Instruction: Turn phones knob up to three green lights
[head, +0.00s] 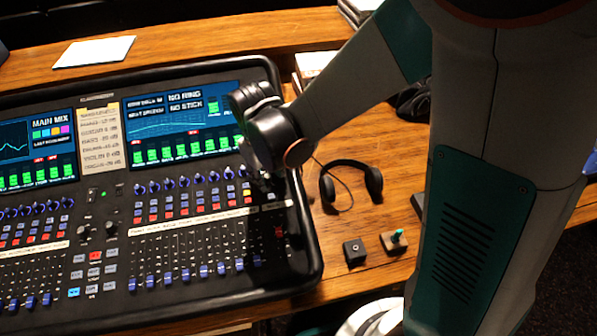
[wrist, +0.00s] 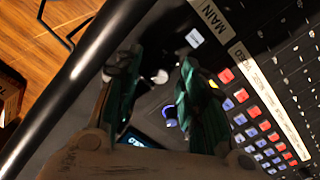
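The mixing desk (head: 190,230) fills the left of the head view. My gripper (head: 260,168) is over its right edge, with the fingertips mostly hidden by my wrist. In the wrist view my gripper (wrist: 157,68) has two dark green fingers apart, with nothing held between them. A pale round knob (wrist: 160,76) shows in the gap near the fingertips, and a blue-lit knob (wrist: 170,112) is lower, beside the right finger. I cannot read a phones label or tell whether a finger touches either knob. No row of three green lights is clear near them.
Headphones (head: 350,180) lie right of the desk, with two small boxes (head: 354,251) (head: 394,241) in front. Rows of coloured buttons (wrist: 255,112) and a MAIN label (wrist: 213,20) lie right of the fingers. The desk's raised black rim (wrist: 75,75) runs along their left.

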